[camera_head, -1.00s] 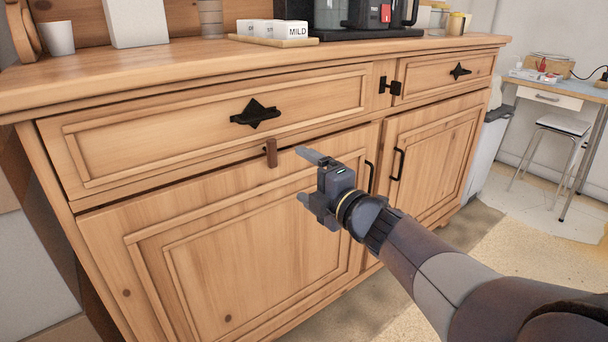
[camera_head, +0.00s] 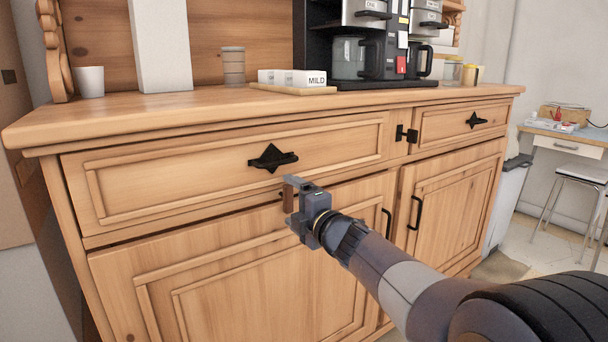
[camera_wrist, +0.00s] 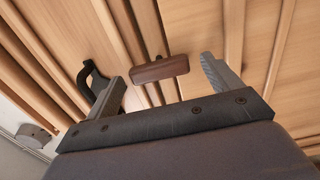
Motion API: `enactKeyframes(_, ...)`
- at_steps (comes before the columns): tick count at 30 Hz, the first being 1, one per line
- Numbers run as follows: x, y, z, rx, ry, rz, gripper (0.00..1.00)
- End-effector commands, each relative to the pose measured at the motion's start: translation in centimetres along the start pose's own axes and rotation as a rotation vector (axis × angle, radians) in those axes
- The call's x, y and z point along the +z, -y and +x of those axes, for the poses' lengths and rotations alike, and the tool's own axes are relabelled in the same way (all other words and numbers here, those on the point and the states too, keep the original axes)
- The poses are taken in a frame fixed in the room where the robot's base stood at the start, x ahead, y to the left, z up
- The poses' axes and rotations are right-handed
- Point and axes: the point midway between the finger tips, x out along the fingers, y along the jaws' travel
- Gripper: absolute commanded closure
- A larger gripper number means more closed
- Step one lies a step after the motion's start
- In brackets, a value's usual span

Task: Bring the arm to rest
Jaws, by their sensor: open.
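My gripper (camera_head: 291,204) is open in front of the wooden dresser, where the left drawer meets the door below it. In the wrist view, the two fingers of my gripper (camera_wrist: 161,74) stand apart. A small brown wooden turn latch (camera_wrist: 160,69) shows between them, with no finger seen touching it. In the head view, my gripper partly covers the latch (camera_head: 289,200). The arm reaches in from the lower right.
The left drawer (camera_head: 225,185) has a black handle (camera_head: 272,158). The right door (camera_head: 455,200) has a black upright handle (camera_head: 416,213). A coffee machine (camera_head: 398,55), a tray of white boxes (camera_head: 292,89) and cups stand on top. A stool (camera_head: 582,172) is at the right.

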Motion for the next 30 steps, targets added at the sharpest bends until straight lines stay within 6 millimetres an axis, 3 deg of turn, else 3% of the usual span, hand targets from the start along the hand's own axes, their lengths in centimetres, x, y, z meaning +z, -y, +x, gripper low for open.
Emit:
enactKeyframes(16, 0.0, -0.1, -0.5, 0.001, 0.000, 0.004, 0.15)
enactKeyframes(20, 0.0, -0.2, -2.0, 0.000, 0.001, -0.001, 0.15)
enactKeyframes(30, 0.1, -0.3, -8.3, 0.000, 0.003, -0.001, 0.15)
